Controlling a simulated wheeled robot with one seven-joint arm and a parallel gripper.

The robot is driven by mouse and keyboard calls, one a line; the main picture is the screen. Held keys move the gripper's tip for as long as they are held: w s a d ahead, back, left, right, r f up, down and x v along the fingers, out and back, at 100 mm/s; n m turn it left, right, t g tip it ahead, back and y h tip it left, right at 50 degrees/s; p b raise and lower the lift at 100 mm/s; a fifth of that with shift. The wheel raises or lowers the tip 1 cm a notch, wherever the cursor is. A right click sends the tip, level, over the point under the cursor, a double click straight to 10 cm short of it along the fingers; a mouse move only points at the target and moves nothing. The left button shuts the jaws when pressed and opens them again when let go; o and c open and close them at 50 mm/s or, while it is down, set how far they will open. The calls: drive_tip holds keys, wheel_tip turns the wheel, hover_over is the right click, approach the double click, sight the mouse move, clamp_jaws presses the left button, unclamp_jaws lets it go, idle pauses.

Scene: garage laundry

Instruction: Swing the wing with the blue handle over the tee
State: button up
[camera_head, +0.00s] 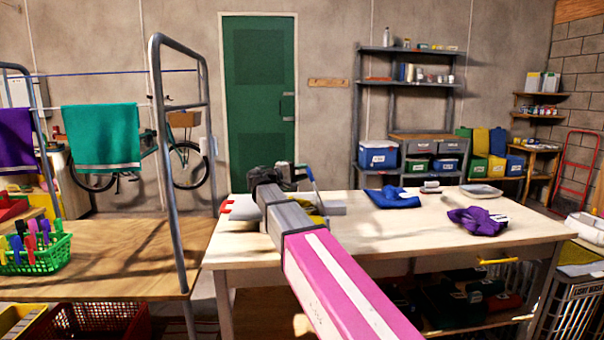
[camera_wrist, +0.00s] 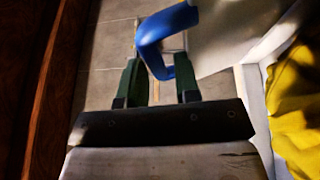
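The blue handle (camera_wrist: 165,30) is a bent loop at the top of the wrist view. It also shows in the head view (camera_head: 312,178), standing up at the worktable's left end. A pale panel (camera_wrist: 230,40) lies beside the handle and looks like its wing. My gripper (camera_wrist: 157,64) has its two green fingers apart, with the lower bend of the handle between or just beyond their tips; firm contact does not show. It appears dark in the head view (camera_head: 284,178). Yellow cloth (camera_wrist: 295,105), probably the tee, lies to the right; my arm mostly hides it in the head view (camera_head: 318,219).
The pale worktable (camera_head: 400,228) also bears a blue cloth (camera_head: 392,198), a purple cloth (camera_head: 478,220) and a grey dish (camera_head: 482,190). A metal rack frame (camera_head: 170,150) and a wooden bench (camera_head: 110,262) with a green peg basket (camera_head: 35,255) stand left.

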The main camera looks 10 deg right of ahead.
drive_tip(key=v, duration=1)
drive_tip(key=shift+s+a, duration=0.2)
drive_tip(key=shift+a, duration=0.1)
